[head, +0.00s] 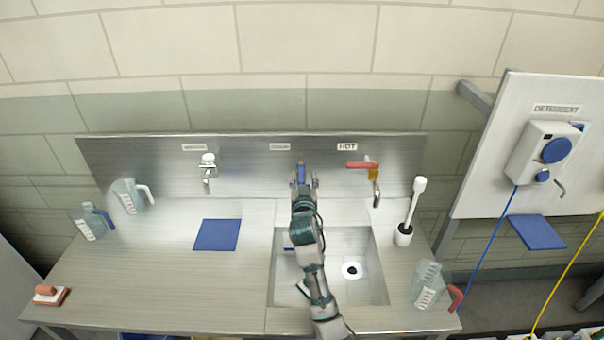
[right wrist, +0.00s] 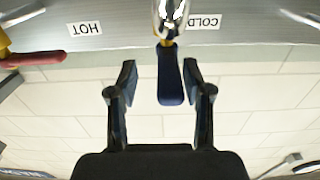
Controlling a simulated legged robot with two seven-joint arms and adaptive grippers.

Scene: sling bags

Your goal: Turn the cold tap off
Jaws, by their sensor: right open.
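The cold tap has a blue lever (head: 301,172) and stands at the back of the sink, below and right of the COLD label. In the right wrist view, which is upside down, its blue lever (right wrist: 171,82) hangs from a chrome body (right wrist: 170,18). My right gripper (head: 303,184) reaches across the sink to this tap. In the wrist view the right gripper (right wrist: 160,78) is open, with one finger on each side of the lever and gaps showing. The tap's spout and any water are hidden by my arm. My left gripper is out of view.
The hot tap's red lever (head: 362,165) is close on the right. A white brush in a holder (head: 403,235) stands beside the sink (head: 380,285). A blue mat (head: 216,235), clear jugs (head: 88,222) and another tap (head: 208,172) are to the left.

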